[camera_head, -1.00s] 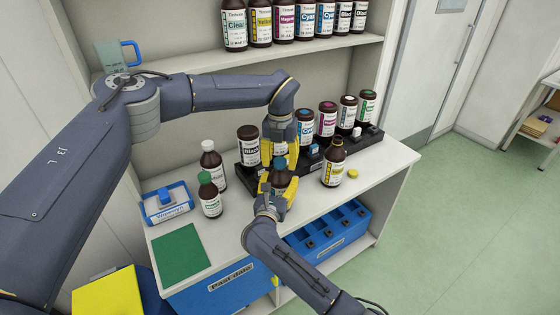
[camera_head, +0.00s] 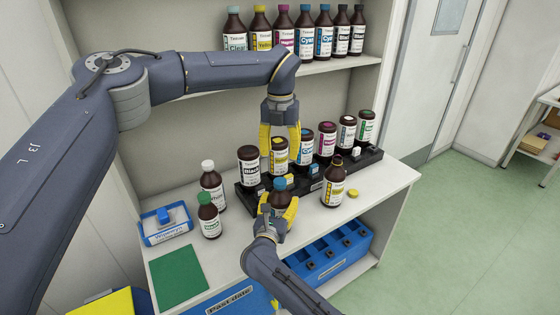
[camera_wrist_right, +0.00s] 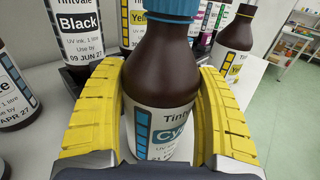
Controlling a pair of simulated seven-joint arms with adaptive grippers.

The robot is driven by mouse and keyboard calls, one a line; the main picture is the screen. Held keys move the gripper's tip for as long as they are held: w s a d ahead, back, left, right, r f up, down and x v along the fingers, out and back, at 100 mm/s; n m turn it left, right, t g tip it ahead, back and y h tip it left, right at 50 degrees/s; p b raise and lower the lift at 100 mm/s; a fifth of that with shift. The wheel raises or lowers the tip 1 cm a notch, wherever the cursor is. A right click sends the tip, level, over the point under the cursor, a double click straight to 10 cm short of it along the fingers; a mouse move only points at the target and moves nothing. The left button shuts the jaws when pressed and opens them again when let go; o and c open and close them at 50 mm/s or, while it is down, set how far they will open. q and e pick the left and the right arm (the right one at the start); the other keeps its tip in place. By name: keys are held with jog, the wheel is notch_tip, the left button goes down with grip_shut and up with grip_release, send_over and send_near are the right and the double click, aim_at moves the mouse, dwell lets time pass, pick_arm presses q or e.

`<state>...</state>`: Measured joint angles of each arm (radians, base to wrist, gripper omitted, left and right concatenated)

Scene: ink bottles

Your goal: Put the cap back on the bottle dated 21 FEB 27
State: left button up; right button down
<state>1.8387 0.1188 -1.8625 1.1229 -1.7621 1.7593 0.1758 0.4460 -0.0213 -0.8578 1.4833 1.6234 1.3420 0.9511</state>
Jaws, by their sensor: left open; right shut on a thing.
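My right gripper (camera_head: 278,210) is shut on a brown Cyan bottle (camera_wrist_right: 160,75), which stands upright between the yellow fingers. A blue cap (camera_head: 280,184) sits on its neck; it also shows in the right wrist view (camera_wrist_right: 170,8). A brown Yellow bottle (camera_head: 334,185) without a cap stands to the right. A yellow cap (camera_head: 353,193) lies beside it.
A black rack (camera_head: 372,157) holds several bottles behind. A white-capped bottle (camera_head: 211,185) and a green-capped bottle (camera_head: 208,218) stand left, near a blue-and-white holder (camera_head: 165,228) and green mat (camera_head: 180,275). The shelf above holds more bottles. A blue crate (camera_head: 325,262) is below.

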pick_arm(q)
jog(key=shift+r, duration=0.45)
pick_arm(e)
jog(key=shift+c, duration=0.3)
grip_release()
jog(key=v, duration=1.2)
pick_arm(q)
jog(key=shift+d, duration=0.1)
pick_arm(e)
jog(key=shift+f, duration=0.1)
